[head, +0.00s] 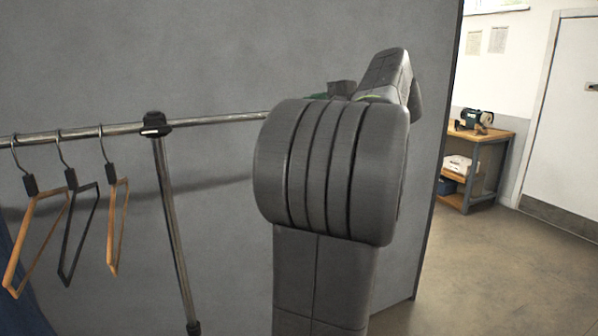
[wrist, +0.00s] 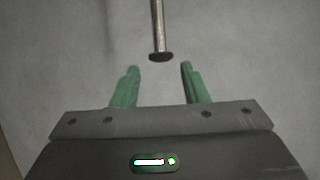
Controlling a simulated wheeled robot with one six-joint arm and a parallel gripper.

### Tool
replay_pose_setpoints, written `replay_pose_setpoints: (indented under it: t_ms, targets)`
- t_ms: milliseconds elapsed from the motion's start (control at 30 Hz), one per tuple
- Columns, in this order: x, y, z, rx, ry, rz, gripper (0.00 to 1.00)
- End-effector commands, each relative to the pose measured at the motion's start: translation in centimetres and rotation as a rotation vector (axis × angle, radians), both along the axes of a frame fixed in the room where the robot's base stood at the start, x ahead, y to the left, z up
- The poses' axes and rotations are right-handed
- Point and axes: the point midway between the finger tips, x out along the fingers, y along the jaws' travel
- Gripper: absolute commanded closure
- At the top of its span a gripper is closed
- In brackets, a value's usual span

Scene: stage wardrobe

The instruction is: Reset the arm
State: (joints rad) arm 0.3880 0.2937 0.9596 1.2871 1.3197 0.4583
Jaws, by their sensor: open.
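My gripper (wrist: 159,70) shows in the wrist view with its two green fingers apart and nothing between them. Beyond the fingertips, the capped end of a metal rail (wrist: 158,40) points toward the gap between them. It looks apart from the fingers, though the distance is hard to judge. In the head view my raised arm fills the middle and hides most of the gripper; only a bit of green shows behind it.
A clothes rail (head: 215,120) runs from the left to behind my arm, on a metal post (head: 172,220). Several hangers (head: 80,225) hang at its left. A grey partition (head: 230,60) stands behind. A workbench (head: 480,140) and white door (head: 565,110) are at the right, with open floor (head: 500,270).

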Motion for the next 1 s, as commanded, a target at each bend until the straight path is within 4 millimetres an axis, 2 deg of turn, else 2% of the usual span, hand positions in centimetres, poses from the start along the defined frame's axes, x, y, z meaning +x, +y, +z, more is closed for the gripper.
replay_pose_setpoints:
  t_ms: [500, 1000]
  targets:
    - [6.8, 7.7, -1.8, 0.001, 0.002, 0.003, 0.59]
    - [2.1, 16.7, -1.8, 0.001, 0.0, 0.003, 0.59]
